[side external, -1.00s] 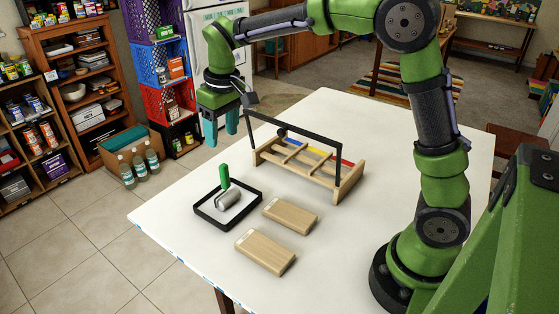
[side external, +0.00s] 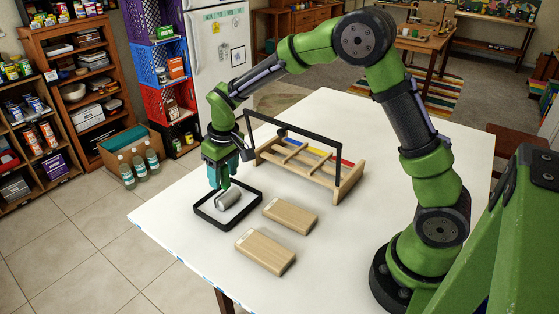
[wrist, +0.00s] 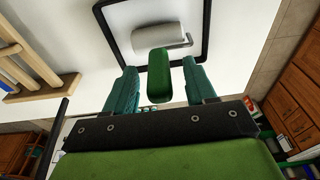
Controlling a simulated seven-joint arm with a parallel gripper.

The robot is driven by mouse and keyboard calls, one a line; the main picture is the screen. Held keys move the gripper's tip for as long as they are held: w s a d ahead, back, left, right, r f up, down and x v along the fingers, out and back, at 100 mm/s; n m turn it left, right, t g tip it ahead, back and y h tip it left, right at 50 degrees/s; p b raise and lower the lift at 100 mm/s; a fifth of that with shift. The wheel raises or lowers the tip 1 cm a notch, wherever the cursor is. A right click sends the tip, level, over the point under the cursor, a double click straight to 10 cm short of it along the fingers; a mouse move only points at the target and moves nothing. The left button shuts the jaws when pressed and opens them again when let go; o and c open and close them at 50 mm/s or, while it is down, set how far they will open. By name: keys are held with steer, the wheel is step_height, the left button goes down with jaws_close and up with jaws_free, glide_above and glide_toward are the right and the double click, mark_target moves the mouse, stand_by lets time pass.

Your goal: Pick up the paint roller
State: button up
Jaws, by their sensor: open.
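The paint roller has a grey cylindrical head (side external: 228,200) lying in a black-rimmed square tray (side external: 240,222) on the white table. Its green handle stands upright; in the wrist view the handle (wrist: 159,75) shows between my teal fingers, with the pale roller head (wrist: 158,38) beyond it. My gripper (side external: 219,185) is open and low over the tray, pointing down. In the wrist view my gripper (wrist: 161,84) has one finger on each side of the handle, with visible gaps. In the side view the fingers mostly hide the handle.
A wooden rack with a black handle bar (side external: 310,165) stands close behind and right of the tray. Two wooden blocks, one nearer (side external: 265,252) and one farther (side external: 290,215), lie right of the tray. The table's front right area is clear.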

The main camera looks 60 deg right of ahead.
jaws_close()
steer(key=shift+r, duration=0.1)
stand_by(0.4)
steer(key=shift+r, duration=0.55)
step_height(320, 180, up, 2)
steer(key=shift+r, duration=0.2)
steer(key=s+d+r, duration=0.1)
steer(key=s, duration=1.5)
steer(key=shift+d+r, duration=0.15)
steer(key=shift+d, duration=0.05)
